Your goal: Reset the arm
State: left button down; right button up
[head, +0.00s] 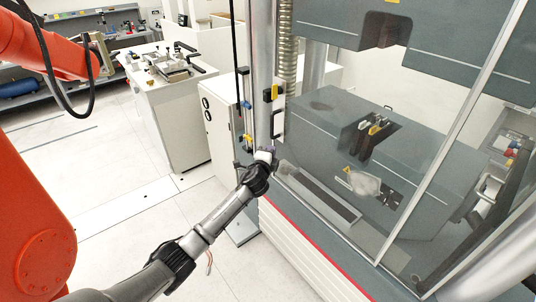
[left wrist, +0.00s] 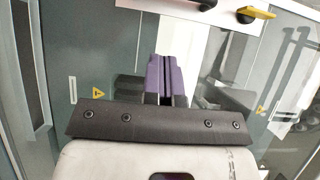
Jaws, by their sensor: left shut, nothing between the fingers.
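My left arm comes up from the lower left in the head view. Its gripper (head: 271,154) is in front of the metal column at the front left of the testing machine (head: 345,135), below a door handle (head: 278,123). In the left wrist view the purple fingers of my left gripper (left wrist: 160,76) are pressed together with nothing between them. Whether the gripper touches the machine I cannot tell. My right gripper is not in view.
A large orange robot arm (head: 35,215) fills the left edge. A white cabinet with fixtures on top (head: 180,125) stands behind, with a shelf (head: 80,30) at the back. Clear floor (head: 95,165) lies between. A yellow handle (left wrist: 256,13) shows in the left wrist view.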

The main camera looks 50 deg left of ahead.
pick_arm(q)
jog(key=shift+v, duration=1.1)
jog(key=shift+a, duration=0.1)
